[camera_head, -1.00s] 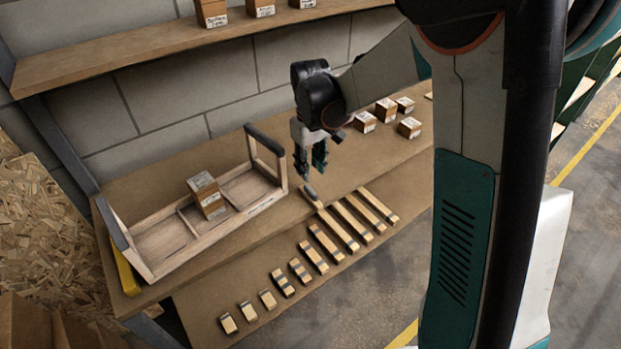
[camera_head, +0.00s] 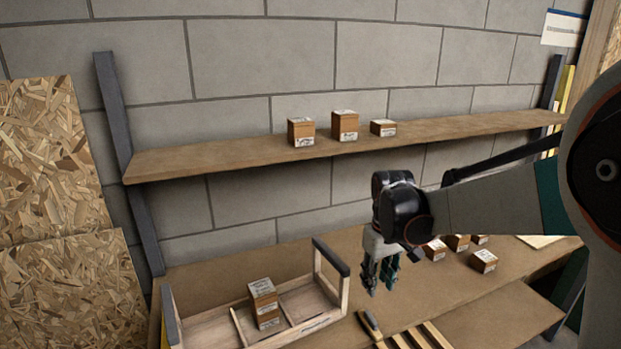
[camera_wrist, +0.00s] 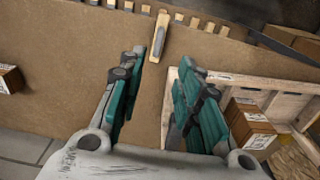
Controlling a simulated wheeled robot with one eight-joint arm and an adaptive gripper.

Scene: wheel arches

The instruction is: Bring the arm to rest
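My gripper (camera_head: 379,275) hangs above the workbench (camera_head: 225,272) with its fingers pointing down. It is to the right of the wooden tray (camera_head: 212,332), near the tray's dark-handled end. In the wrist view my gripper (camera_wrist: 160,105) has its teal fingers spread apart. Nothing is between them; bare bench top shows in the gap. The arm reaches in from the right of the head view.
More boxes (camera_head: 484,261) stand on the bench to the right, and three boxes (camera_head: 345,125) on the shelf (camera_head: 230,157) above. Wooden strips (camera_head: 437,336) lie at the front. A dark-handled object (camera_head: 371,325) lies beside the tray.

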